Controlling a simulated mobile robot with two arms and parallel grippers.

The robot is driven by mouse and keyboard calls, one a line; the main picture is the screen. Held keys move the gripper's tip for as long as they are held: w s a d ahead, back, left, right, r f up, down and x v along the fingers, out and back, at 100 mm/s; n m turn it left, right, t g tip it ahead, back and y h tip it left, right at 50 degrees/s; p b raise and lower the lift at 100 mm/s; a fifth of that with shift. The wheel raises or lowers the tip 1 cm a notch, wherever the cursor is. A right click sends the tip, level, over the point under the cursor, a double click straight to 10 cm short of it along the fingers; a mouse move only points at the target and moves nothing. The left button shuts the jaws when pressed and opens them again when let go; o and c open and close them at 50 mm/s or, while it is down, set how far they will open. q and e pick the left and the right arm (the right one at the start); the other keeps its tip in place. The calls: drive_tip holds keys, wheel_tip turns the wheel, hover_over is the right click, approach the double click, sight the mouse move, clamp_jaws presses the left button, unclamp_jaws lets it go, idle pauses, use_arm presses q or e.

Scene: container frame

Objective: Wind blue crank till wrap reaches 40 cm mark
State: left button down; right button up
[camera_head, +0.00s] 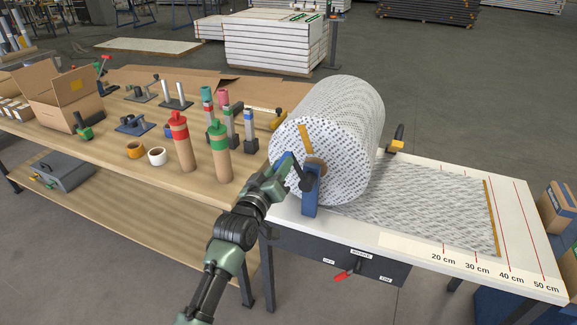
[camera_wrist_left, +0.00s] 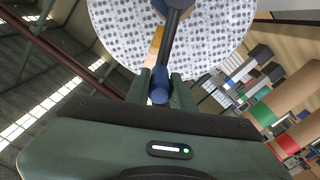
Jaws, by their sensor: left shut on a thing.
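My left gripper (camera_head: 283,172) is shut on the blue crank handle (camera_wrist_left: 158,88) at the near end of the wrap roll. The dark crank arm (camera_wrist_left: 174,38) runs up from the handle toward the roll's hub in the left wrist view. The big bubble-wrap roll (camera_head: 350,110) rests behind a blue bracket (camera_head: 310,192). A sheet of wrap (camera_head: 430,205) lies on the white table, and its orange end strip (camera_head: 491,220) lies between the 30 cm and 40 cm marks, nearer the 40 cm line (camera_head: 507,250). My right gripper is not in view.
A dark box with a red lever (camera_head: 345,274) is fixed to the table's front. A wooden bench (camera_head: 110,140) at left holds a green-topped tube (camera_head: 219,150), a red-topped tube (camera_head: 181,140), tape rolls and an open carton (camera_head: 60,95). The white table right of the strip is clear.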

use_arm(q)
drive_tip(key=shift+w+a+f+n, duration=0.15)
drive_tip(key=shift+a+f+n, duration=0.3)
drive_tip(key=shift+a+n, duration=0.2)
drive_tip(key=c, duration=1.2)
unclamp_jaws()
drive_tip(key=b+v, duration=0.1)
drive_tip(key=v, duration=0.6)
drive_tip(key=shift+s+a+b, duration=0.15)
drive_tip(key=shift+s+b, duration=0.2)
drive_tip(key=shift+b, duration=0.05)
